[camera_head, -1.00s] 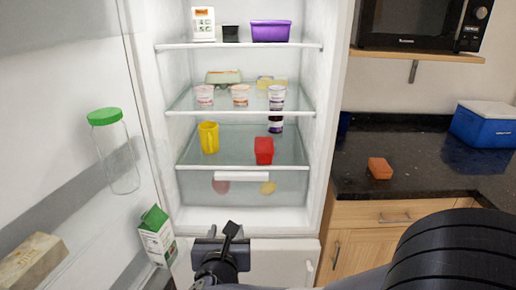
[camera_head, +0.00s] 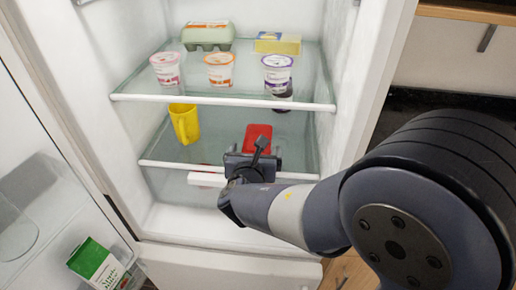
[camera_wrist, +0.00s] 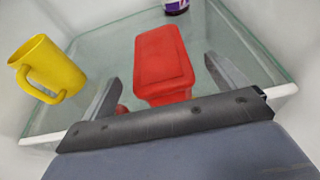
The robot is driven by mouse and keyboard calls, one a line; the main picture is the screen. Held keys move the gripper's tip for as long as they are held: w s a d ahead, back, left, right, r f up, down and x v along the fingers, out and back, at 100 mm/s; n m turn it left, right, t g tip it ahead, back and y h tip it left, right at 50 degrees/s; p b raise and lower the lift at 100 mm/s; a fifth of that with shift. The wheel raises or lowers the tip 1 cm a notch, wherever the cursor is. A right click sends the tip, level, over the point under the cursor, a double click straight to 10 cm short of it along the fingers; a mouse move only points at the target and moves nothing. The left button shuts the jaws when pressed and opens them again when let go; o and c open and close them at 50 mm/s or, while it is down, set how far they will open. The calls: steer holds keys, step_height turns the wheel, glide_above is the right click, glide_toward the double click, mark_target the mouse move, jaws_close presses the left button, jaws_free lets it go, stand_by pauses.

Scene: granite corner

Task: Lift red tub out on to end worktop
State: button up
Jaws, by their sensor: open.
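The red tub (camera_head: 257,136) stands on the lower glass shelf of the open fridge, near its front edge, with its lower part hidden behind my gripper in the head view. In the wrist view the lidded red tub (camera_wrist: 163,64) lies ahead, between my gripper's two fingers. My gripper (camera_head: 254,158) is open and empty at the shelf's front edge. The dark end worktop (camera_head: 440,112) shows partly at the right, behind my arm.
A yellow mug (camera_head: 185,124) stands left of the tub on the same shelf. The shelf above (camera_head: 215,101) holds several yogurt pots, an egg carton (camera_head: 207,36) and a yellow box (camera_head: 277,43).

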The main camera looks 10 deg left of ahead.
steer(key=shift+p+x, duration=0.3)
steer(key=shift+x, duration=2.2)
steer(key=shift+r, duration=0.15)
steer(key=shift+c, duration=0.5)
steer(key=c, duration=1.1)
steer(key=shift+r, duration=0.1)
steer(key=shift+c, duration=0.2)
